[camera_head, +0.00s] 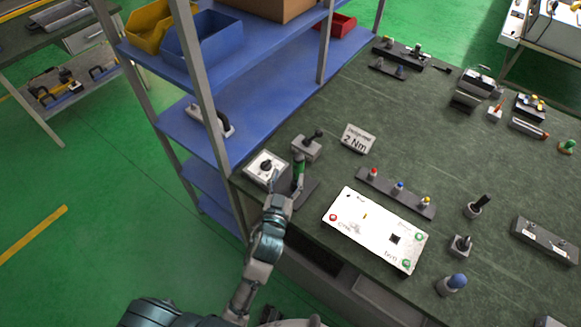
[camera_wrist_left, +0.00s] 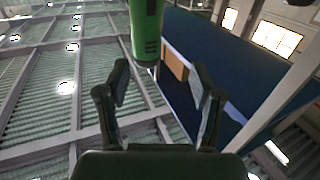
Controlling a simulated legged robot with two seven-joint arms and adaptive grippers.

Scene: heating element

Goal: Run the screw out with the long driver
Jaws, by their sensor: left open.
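A green driver (camera_head: 298,168) stands upright near the table's left edge. Its green body also shows in the left wrist view (camera_wrist_left: 147,30), at the top, just beyond and between my fingertips. My left gripper (camera_head: 287,191) is by the driver at the table edge; in the left wrist view its two fingers (camera_wrist_left: 163,85) are apart with nothing clamped between them. A white panel (camera_head: 365,238) with red, green and yellow parts lies on the table to the right. I cannot make out which part on it is the screw. My right gripper does not show.
A white box with a black knob (camera_head: 266,167) and a grey block with a black lever (camera_head: 307,147) stand near the driver. A "2 Nm" sign (camera_head: 358,140) is behind. A blue shelf rack (camera_head: 260,90) borders the table's left. Several controls stand right of the panel.

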